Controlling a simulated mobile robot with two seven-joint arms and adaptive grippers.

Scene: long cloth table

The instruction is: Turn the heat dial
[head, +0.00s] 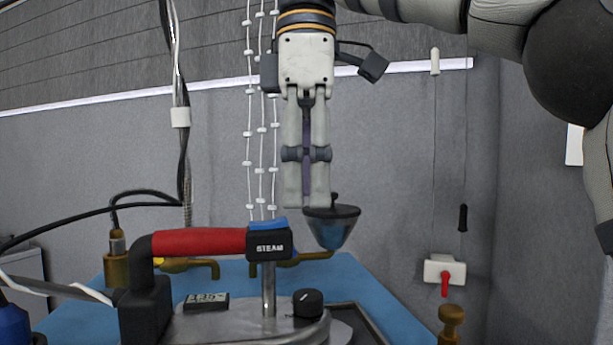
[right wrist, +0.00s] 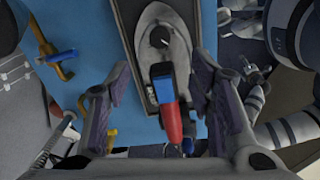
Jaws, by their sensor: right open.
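The steam iron (head: 197,242) stands on the table with a red handle and a black cap marked STEAM. Its heat dial (head: 308,302), a black round knob with a white mark, sits on the iron's grey top right of the post; it also shows in the right wrist view (right wrist: 158,38). My right gripper (head: 306,205) points down above and behind the iron, apart from the dial. In the right wrist view the open, empty fingers (right wrist: 160,63) stand either side of the iron's front handle end, with the dial beyond them. My left gripper is not seen.
A blue cloth (head: 385,318) covers the table. A dark blue funnel-like cup (head: 332,230) stands close behind the right fingertips. Brass hooks (head: 207,267) and a brass knob (head: 451,318) rise around the iron. A dark-rimmed tray (right wrist: 122,12) lies under the iron.

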